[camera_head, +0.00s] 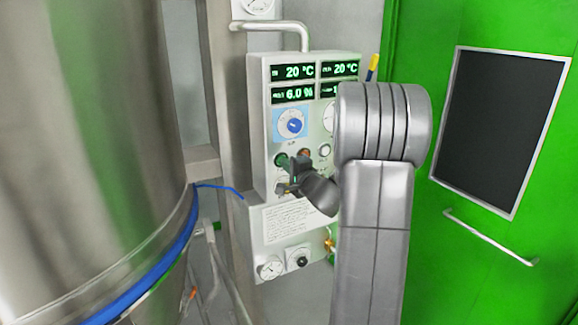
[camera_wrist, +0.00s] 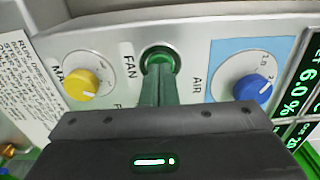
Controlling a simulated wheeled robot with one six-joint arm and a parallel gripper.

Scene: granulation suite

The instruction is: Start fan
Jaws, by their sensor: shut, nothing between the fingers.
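The control panel (camera_head: 259,130) stands upright left of my arm in the head view. In the wrist view a green round button (camera_wrist: 158,54) in a dark ring sits beside the label FAN. It also shows in the head view (camera_head: 281,160), partly behind my gripper. My gripper (camera_wrist: 158,75) is shut and empty, with its fingertips right in front of the green button and overlapping its lower part. I cannot tell whether they touch it. In the head view my gripper (camera_head: 288,172) is at the panel's lower front.
A yellow knob (camera_wrist: 90,81) and a blue knob (camera_wrist: 252,88) flank the button in the wrist view. A display (camera_head: 293,71) reads 20 °C. A large steel vessel (camera_head: 90,120) stands at left, a green door (camera_head: 440,200) at right.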

